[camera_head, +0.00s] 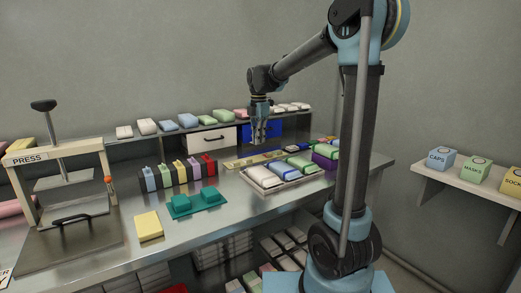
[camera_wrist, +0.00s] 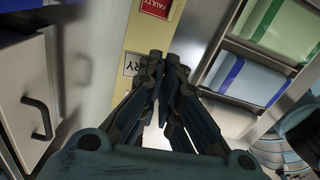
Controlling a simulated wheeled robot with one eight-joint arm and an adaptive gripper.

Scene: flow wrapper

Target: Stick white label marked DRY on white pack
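A white label (camera_wrist: 134,64) lies on a yellow strip (camera_wrist: 141,36) in the wrist view. Only "RY" of its word shows; my gripper's finger covers the rest. My gripper (camera_wrist: 165,60) points down just beside the label, its fingertips close together with nothing seen held between them. In the head view my gripper (camera_head: 259,141) is above the yellow label strip (camera_head: 252,159) at the back of the bench. A white pack (camera_head: 265,177) lies in the left part of a shallow tray (camera_head: 274,192), right of and nearer than the gripper. Its upper face looks bare.
A red FAULTY label (camera_wrist: 154,7) lies on the same strip. Other packs lie beside the white one. A purple box (camera_head: 325,160) stands right of the tray. Teal blocks (camera_head: 195,204), a yellow block (camera_head: 148,226) and a press (camera_head: 60,180) are left. A blue drawer (camera_head: 275,131) is behind.

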